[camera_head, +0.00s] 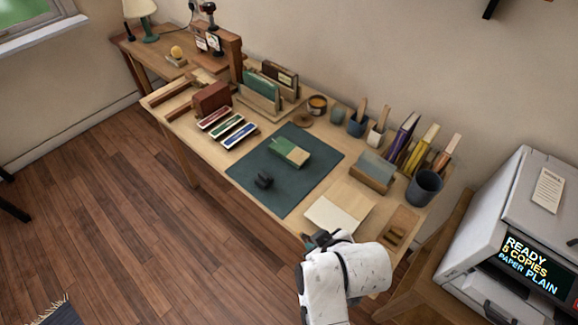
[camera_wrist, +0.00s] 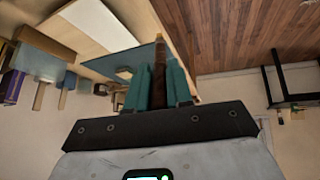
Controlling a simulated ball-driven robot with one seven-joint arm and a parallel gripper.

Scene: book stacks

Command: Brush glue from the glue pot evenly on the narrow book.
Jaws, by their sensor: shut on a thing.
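My gripper (camera_wrist: 158,88) is shut on a thin brown stick with a lighter tip, which looks like a brush (camera_wrist: 158,50). In the head view my gripper (camera_head: 318,240) is at the table's front edge, mostly hidden by my white wrist. A small green book with a pale strip (camera_head: 289,152) lies on the dark green mat (camera_head: 300,188), up and left of my gripper; it may be the narrow book. A round amber jar with a dark rim (camera_head: 317,104), perhaps the glue pot, stands behind the mat.
Cream sheets (camera_head: 338,212) lie beside the mat. A dark small object (camera_head: 264,181) rests on the mat. Tool pots (camera_head: 357,124), upright books (camera_head: 402,137) and a grey cup (camera_head: 424,187) line the back right. Coloured strips (camera_head: 227,131) lie left. A printer (camera_head: 520,235) stands right.

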